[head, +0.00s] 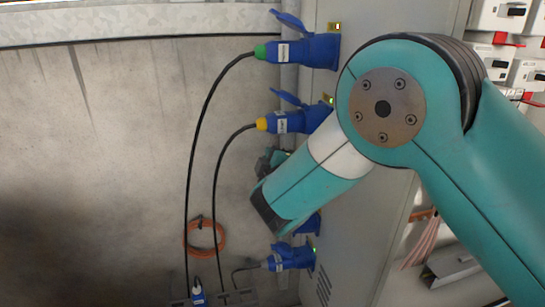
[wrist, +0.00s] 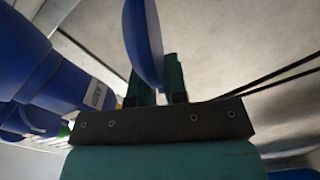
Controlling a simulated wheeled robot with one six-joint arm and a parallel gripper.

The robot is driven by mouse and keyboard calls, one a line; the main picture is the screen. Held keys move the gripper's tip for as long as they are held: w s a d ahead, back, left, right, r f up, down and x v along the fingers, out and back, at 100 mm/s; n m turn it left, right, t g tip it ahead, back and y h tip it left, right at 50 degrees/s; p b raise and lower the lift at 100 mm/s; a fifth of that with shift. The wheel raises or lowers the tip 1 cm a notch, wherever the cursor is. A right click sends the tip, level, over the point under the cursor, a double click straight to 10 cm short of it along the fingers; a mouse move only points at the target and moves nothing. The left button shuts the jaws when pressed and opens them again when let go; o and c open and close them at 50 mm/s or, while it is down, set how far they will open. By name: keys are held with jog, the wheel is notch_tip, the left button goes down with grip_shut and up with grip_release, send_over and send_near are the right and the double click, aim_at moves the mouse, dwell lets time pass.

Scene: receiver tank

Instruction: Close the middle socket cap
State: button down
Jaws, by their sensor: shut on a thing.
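A blue socket cap (wrist: 142,40) stands edge-on between the two teal fingers of my gripper (wrist: 160,85) in the wrist view, and the fingers are shut on it. In the head view my gripper (head: 268,162) shows only partly behind my wrist, beside the cabinet face and below the yellow-ringed plug. My arm hides most of the middle socket; a blue piece of a socket (head: 309,224) shows below my wrist. The cap's hinge and the socket mouth are hidden, so its opening angle cannot be told.
Above are sockets with a green-ringed plug (head: 262,52) and a yellow-ringed plug (head: 263,124), with raised caps and hanging black cables. A blue plug (head: 275,263) sits in a lower socket. The cabinet (head: 345,215) stands right of them. An orange cable coil (head: 204,238) hangs on the wall.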

jog(key=d+f+n+p, duration=0.1)
jog(key=d+f+n, duration=0.1)
jog(key=f+n, duration=0.3)
jog(key=w+d+f+n+p, duration=0.1)
jog(key=f+n, duration=0.4)
jog(key=n, duration=0.9)
jog(key=shift+w+d+f, duration=0.15)
jog(key=shift+d+f, duration=0.15)
jog(key=shift+d, duration=0.4)
jog(key=c, duration=1.3)
grip_release()
